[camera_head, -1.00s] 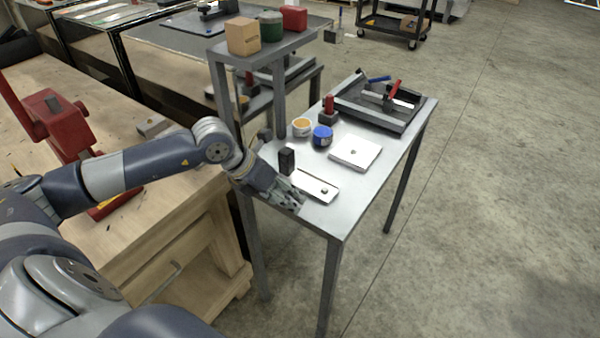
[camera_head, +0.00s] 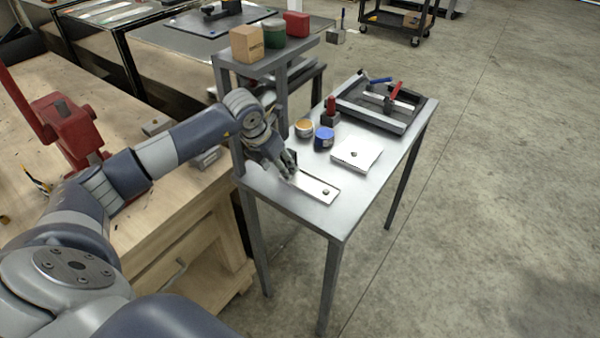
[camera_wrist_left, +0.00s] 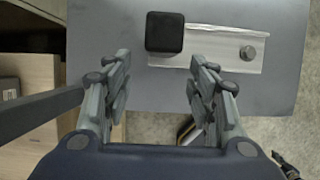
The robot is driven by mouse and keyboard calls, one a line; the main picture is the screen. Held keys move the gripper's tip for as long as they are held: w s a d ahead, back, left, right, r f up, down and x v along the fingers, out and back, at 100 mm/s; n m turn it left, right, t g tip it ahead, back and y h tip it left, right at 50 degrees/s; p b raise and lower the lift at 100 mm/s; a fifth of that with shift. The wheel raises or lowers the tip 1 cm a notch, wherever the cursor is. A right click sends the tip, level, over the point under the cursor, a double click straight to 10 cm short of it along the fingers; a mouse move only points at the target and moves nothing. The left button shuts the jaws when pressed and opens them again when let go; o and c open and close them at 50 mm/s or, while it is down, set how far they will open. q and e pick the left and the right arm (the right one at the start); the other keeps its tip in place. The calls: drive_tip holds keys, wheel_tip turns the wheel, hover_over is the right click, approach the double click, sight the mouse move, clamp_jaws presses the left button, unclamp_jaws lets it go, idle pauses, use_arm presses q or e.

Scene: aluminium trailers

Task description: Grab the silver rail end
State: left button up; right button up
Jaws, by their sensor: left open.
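The silver rail end (camera_head: 313,186) is a flat silver strip lying on the grey metal table, with a small round bolt near its right end. In the left wrist view the strip (camera_wrist_left: 222,42) lies beyond the fingers, with a black block (camera_wrist_left: 165,32) at its left part. My left gripper (camera_head: 290,173) is low over the strip's far-left end and partly hides the block. In the left wrist view my left gripper (camera_wrist_left: 158,64) is open, with nothing between its fingers and the block just beyond the gap. My right gripper is not in view.
The metal table (camera_head: 345,205) also bears a white plate (camera_head: 357,153), a blue tape roll (camera_head: 324,138), an orange-topped tin (camera_head: 305,128) and a dark tray (camera_head: 378,112). A raised shelf (camera_head: 264,60) stands behind my gripper. A wooden bench (camera_head: 165,235) is at left.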

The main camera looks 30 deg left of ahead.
sight(309, 174)
use_arm(q)
drive_tip(key=shift+w+d+r, duration=0.1)
drive_tip(key=shift+w+r, duration=0.05)
drive_tip(key=shift+w, duration=0.3)
drive_tip(key=shift+w+d+p, duration=0.15)
drive_tip(key=shift+w+p, duration=0.4)
drive_tip(key=shift+w, duration=0.7)
drive_tip(key=shift+p+x, duration=0.65)
drive_tip(key=shift+x, duration=0.5)
drive_tip(key=shift+w+f, duration=0.25)
drive_tip(key=shift+f, duration=0.2)
clamp_jaws()
